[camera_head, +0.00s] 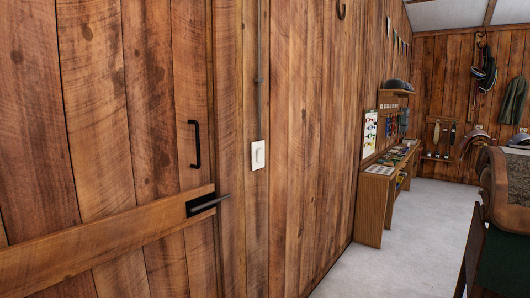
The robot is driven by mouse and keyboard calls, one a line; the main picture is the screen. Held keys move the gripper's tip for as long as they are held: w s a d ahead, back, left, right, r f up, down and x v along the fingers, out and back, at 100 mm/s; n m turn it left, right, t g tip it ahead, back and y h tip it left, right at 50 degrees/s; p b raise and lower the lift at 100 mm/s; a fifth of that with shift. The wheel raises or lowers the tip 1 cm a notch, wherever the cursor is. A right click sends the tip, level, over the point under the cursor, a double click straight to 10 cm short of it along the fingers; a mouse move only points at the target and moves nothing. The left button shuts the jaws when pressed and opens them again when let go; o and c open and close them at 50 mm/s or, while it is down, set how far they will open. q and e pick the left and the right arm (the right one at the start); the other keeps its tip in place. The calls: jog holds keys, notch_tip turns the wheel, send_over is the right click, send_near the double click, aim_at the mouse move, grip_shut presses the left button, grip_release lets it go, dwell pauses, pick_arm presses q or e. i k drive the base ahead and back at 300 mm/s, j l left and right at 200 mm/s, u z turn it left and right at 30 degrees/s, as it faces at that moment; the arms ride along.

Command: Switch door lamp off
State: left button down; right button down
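A white wall switch (258,155) is mounted on the wooden plank wall, just right of the door frame. A grey conduit (260,70) runs up the wall from it. The wooden door (100,120) fills the left side, with a black pull handle (195,145) and a dark latch (207,204) on its cross board. No lamp is visible, and I cannot tell the switch's position. Neither of my grippers is in view.
A wooden bench (377,195) stands along the wall beyond the switch, under a shelf (396,92). A saddle on a stand (505,205) is at the right edge. The grey floor (405,240) between them is clear. Tack and a green coat (513,100) hang on the far wall.

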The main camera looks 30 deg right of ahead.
aim_at(260, 151)
jog(key=i+l, duration=0.35)
jog(key=i, duration=0.15)
jog(key=i+l, duration=0.35)
jog(key=i, duration=0.2)
jog(key=i+l+z, duration=0.1)
jog(key=i+l, duration=0.25)
jog(key=i, duration=0.15)
